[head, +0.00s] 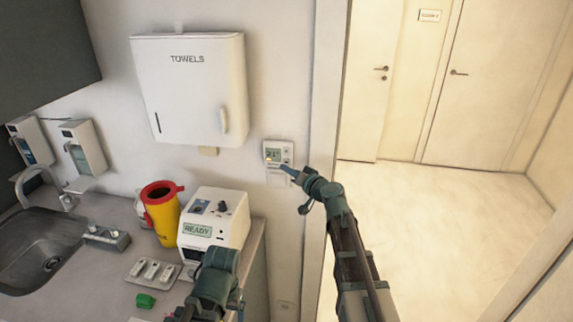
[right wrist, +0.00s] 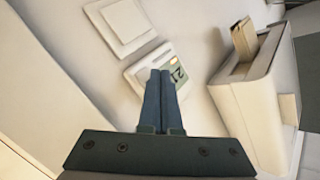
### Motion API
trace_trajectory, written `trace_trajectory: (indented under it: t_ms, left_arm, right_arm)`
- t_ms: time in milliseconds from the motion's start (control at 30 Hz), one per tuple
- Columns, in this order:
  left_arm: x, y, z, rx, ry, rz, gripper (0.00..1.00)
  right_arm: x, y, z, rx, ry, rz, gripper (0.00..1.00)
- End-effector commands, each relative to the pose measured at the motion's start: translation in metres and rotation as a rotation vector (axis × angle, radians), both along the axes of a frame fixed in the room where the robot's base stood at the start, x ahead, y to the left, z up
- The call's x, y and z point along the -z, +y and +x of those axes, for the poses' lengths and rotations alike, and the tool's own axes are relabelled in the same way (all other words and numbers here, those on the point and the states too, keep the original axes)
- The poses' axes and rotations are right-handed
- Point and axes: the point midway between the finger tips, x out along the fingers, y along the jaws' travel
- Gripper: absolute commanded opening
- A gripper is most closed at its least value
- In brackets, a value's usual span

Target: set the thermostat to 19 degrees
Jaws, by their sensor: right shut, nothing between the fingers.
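The thermostat (head: 275,150) is a small white unit on the wall below and right of the towel dispenser. Its lit display appears to read 21, and the same digits show sideways in the right wrist view (right wrist: 178,75). Small buttons sit on the right side of its face. My right gripper (head: 289,171) is shut and empty, its blue fingertips at the lower edge of the thermostat. In the right wrist view the closed fingers (right wrist: 160,76) cover part of the thermostat's face; contact cannot be told. Part of my left arm shows at bottom centre, without its fingers.
A white wall plate (head: 279,180) is just below the thermostat. The towel dispenser (head: 190,90) juts out at upper left. A white device marked READY (head: 213,222) and a yellow bin (head: 162,212) stand on the counter. A doorway with open floor (head: 410,220) is at right.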

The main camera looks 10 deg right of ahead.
Motion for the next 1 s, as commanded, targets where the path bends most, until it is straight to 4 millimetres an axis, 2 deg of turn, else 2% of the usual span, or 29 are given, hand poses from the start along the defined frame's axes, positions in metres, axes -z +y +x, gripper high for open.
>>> trace_trajectory:
  t_ms: [667, 1000]
  left_arm:
    - [0.0000, 0.0000, 0.0000, 0.000, 0.000, 0.000, 0.88]
    - [-0.0003, 0.0000, 0.0000, 0.000, 0.000, 0.000, 0.88]
  right_arm:
    - [0.0000, 0.0000, 0.0000, 0.000, 0.000, 0.000, 0.00]
    - [-0.0003, -0.0033, 0.0081, 0.000, 0.000, 0.000, 0.00]
